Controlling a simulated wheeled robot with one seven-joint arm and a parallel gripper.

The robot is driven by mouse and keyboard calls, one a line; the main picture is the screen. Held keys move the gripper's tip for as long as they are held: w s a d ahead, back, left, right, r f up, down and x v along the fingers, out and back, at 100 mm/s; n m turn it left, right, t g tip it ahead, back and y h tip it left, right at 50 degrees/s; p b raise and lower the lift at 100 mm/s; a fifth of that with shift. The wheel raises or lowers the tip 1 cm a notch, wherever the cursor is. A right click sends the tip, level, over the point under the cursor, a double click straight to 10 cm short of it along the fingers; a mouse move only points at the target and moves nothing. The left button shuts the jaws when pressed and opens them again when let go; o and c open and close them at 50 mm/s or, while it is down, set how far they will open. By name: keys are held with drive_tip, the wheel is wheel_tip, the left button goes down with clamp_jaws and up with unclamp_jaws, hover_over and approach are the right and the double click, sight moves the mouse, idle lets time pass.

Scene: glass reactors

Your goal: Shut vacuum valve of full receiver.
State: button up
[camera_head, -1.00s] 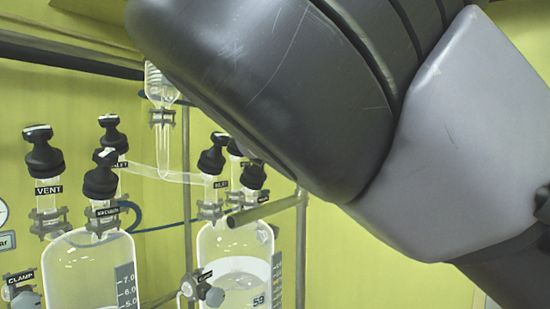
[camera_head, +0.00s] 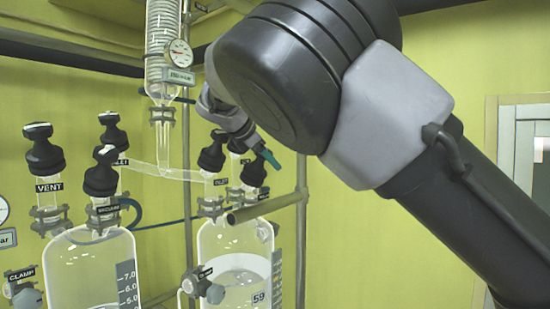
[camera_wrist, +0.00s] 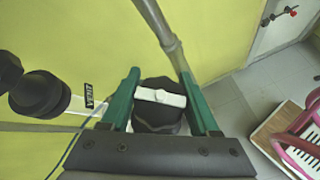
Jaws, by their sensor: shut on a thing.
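The right glass receiver (camera_head: 210,250) holds pale liquid up to a high level. Black valve knobs stand on its top, including a left one (camera_head: 211,158) and a right one (camera_head: 253,174). My gripper (camera_head: 266,158) is at the right knob in the head view, partly hidden by my arm. In the wrist view my gripper (camera_wrist: 160,80) has its green fingers on both sides of a black knob with a white bar on top (camera_wrist: 160,112) and is shut on it. This knob's label is hidden. Another black knob (camera_wrist: 38,93) with a small label lies to the left.
The left receiver (camera_head: 85,262) carries knobs labelled VENT (camera_head: 42,150) and vacuum (camera_head: 101,175). A glass condenser with a gauge (camera_head: 179,52) hangs above. A metal post (camera_head: 301,230) and horizontal bar (camera_head: 262,209) stand close to the right receiver.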

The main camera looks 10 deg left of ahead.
drive_tip(key=shift+s+f+m+g+h, duration=0.15)
drive_tip(key=shift+m+g+h, duration=0.25)
drive_tip(key=shift+m+g, duration=0.2)
drive_tip(key=o, duration=1.4)
wheel_tip(320, 180, up, 10)
drive_tip(key=shift+f, duration=0.1)
